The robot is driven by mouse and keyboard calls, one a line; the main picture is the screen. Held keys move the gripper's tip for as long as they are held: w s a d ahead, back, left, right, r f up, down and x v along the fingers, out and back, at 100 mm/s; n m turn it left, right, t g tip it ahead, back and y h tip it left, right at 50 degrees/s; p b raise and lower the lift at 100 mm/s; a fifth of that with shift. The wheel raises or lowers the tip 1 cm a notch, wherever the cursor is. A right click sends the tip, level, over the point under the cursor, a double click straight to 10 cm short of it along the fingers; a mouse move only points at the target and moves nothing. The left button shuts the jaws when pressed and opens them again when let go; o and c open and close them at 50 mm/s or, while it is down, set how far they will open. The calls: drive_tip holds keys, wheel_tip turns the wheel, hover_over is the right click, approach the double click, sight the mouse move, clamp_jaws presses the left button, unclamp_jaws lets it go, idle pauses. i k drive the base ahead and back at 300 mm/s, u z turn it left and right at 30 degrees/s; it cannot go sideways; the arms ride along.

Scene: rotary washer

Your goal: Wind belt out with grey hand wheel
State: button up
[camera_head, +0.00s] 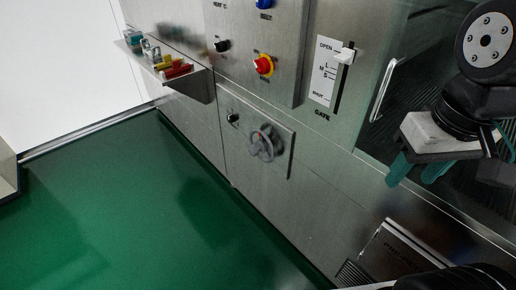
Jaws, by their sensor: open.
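The grey hand wheel (264,143) sits on a square metal plate on the lower front panel of the steel machine, near the middle of the view.
A gate slider (344,55) and a vertical handle (384,90) are on the panel between wheel and arm. A red knob on yellow (263,66) and a black knob (222,46) are above the wheel. A small shelf (190,79) with coloured items juts out at upper left.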

sight(260, 146)
drive_tip(key=u, duration=0.1)
drive_tip(key=k, duration=0.4)
drive_tip(key=u, duration=1.4)
drive_tip(key=i, duration=0.65)
drive_tip(key=z, duration=0.8)
drive_tip(key=i, duration=0.6)
drive_tip(key=z, duration=0.7)
